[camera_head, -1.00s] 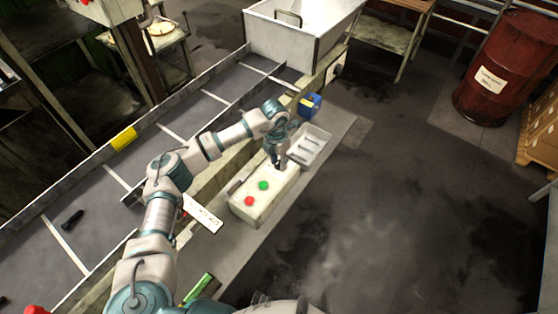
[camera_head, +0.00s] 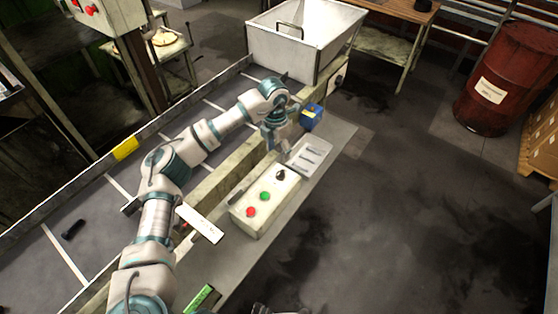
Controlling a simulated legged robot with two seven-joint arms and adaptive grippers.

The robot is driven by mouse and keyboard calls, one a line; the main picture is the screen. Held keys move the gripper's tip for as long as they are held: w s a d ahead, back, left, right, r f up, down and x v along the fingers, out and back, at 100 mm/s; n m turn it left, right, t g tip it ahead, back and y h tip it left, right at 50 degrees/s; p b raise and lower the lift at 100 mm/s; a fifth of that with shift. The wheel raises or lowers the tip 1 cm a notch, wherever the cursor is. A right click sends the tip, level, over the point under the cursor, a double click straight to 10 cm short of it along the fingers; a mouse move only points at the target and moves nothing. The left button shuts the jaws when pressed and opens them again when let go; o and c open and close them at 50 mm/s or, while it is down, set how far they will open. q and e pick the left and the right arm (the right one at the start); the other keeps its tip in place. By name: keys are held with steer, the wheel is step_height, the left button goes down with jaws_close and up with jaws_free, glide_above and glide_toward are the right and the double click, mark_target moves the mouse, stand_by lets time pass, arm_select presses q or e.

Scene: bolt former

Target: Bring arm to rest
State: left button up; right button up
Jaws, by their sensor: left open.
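My left arm comes in from the lower left and reaches over the conveyor's near rail. Its left gripper (camera_head: 279,146) is open and empty. It hangs above the far end of a pale control box, near a grey tray, touching neither as far as I can tell. The control box (camera_head: 262,208) carries a red button (camera_head: 251,212), a green button (camera_head: 265,196) and a dark knob (camera_head: 281,175). My right gripper cannot be made out; only a small dark part shows at the bottom edge.
The conveyor (camera_head: 120,215) bears a dark bolt (camera_head: 73,229). A white bin (camera_head: 318,58) stands at its far end.

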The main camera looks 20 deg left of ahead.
arm_select(q)
steer(key=shift+r, duration=0.7)
